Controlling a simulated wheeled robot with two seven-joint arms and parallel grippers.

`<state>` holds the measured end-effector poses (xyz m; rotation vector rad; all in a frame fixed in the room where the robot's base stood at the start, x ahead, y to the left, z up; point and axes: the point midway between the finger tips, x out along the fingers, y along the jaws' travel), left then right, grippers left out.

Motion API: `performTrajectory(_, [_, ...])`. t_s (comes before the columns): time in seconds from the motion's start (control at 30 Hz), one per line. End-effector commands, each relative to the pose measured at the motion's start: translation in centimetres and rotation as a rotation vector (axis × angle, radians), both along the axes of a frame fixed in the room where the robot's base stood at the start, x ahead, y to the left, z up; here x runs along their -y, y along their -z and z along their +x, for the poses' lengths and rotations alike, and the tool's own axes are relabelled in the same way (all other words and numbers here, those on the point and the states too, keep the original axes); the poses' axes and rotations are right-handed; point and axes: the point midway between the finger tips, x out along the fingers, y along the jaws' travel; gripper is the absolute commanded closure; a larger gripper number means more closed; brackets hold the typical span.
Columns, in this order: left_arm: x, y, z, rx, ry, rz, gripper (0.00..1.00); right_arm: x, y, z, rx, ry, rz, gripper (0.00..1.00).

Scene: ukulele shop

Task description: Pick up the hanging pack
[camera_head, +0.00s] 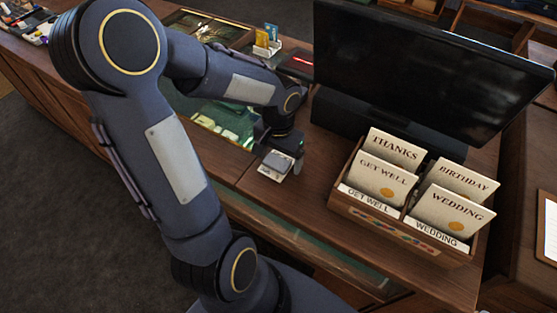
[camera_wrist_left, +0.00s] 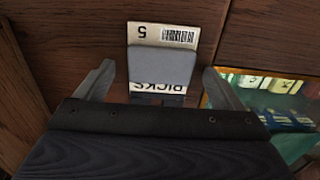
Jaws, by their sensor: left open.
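The pack is a cream card with a grey block over its middle. In the head view the pack (camera_head: 277,163) is on the wooden counter, right by my left gripper (camera_head: 286,153). In the left wrist view the pack (camera_wrist_left: 163,64) shows a barcode, a "5" and the word "PICKS" upside down. My left gripper (camera_wrist_left: 160,68) is open, with one finger on each side of the pack and a gap to both. My right gripper is out of view.
A wooden card rack (camera_head: 385,225) with greeting cards stands right of the pack. A black monitor (camera_head: 425,75) is behind it. A glass display section (camera_head: 222,122) is set into the counter to the left. Small yellow and blue packs (camera_head: 267,38) stand farther back.

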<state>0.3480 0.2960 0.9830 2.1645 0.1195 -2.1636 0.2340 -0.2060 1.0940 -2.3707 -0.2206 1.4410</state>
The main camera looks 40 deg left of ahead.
Motion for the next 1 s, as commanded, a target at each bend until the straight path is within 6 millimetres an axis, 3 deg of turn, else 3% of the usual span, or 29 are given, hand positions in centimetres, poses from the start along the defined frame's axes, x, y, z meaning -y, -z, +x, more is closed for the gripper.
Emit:
performTrajectory(0.07, [0.0, 0.0, 0.0, 0.0, 0.0, 0.0, 0.11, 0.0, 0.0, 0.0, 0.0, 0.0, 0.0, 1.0])
performTrajectory(0.43, [0.0, 0.0, 0.0, 0.0, 0.0, 0.0, 0.58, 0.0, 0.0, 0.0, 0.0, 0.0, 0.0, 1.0])
performTrajectory(0.77, [0.0, -0.9, 0.1, 0.004, 0.0, 0.001, 0.59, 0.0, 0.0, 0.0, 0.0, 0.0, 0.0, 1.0])
performTrajectory(1.0, [0.0, -5.5, 0.1, 0.008, 0.0, 0.001, 0.59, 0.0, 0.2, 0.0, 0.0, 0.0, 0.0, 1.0])
